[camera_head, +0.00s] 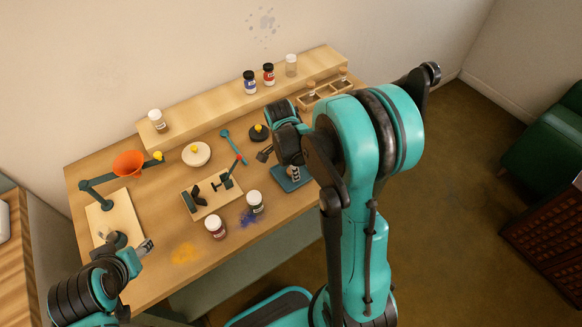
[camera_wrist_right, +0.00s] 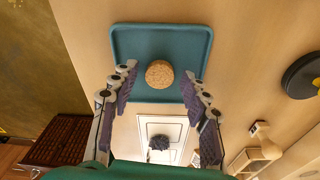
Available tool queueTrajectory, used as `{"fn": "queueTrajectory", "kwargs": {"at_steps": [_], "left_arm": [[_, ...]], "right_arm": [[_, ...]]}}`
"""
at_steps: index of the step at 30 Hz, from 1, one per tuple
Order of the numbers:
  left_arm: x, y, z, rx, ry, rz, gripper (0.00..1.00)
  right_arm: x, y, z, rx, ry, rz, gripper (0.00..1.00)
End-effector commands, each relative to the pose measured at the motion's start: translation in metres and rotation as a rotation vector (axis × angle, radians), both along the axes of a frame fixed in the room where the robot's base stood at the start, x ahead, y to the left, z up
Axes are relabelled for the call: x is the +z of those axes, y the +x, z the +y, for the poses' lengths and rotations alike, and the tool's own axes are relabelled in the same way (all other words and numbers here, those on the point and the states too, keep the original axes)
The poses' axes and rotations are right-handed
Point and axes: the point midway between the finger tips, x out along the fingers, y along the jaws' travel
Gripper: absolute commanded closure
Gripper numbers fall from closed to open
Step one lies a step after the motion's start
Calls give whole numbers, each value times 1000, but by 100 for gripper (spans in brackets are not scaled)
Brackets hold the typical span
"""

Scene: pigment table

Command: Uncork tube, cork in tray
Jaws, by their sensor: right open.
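The teal tray (camera_head: 282,184) lies at the right front of the table, partly hidden by my right arm. In the right wrist view, the tray (camera_wrist_right: 124,42) holds a round tan cork (camera_wrist_right: 159,74), seen from above. My right gripper (camera_wrist_right: 159,80) is open over the tray, its fingers on either side of the cork with gaps between. The cork cannot be made out in the head view. A wooden rack (camera_head: 326,93) at the back right seems to hold small tubes; whether they are corked is unclear. My left gripper (camera_head: 147,246) is near the front left edge, its opening too small to judge.
A white panel (camera_wrist_right: 145,123) with a dark tuft lies near the tray. A black disc (camera_wrist_right: 302,77) is to the side.

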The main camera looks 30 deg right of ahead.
Motion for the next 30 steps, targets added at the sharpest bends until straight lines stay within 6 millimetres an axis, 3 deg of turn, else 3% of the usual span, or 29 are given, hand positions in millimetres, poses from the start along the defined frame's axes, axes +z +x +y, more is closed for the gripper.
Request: {"fn": "queueTrajectory", "kwargs": {"at_steps": [12, 22, 26, 30], "left_arm": [[31, 0, 0, 0, 0, 0, 51], [39, 0, 0, 0, 0, 0, 51], [39, 0, 0, 0, 0, 0, 51], [39, 0, 0, 0, 0, 0, 51]], "right_arm": [[86, 1, 10, 1, 0, 0, 54], [123, -1, 16, 28, 1, -7, 54], [139, -13, 27, 202, 0, -52, 54], [163, -38, 49, 563, -30, -144, 54]]}}
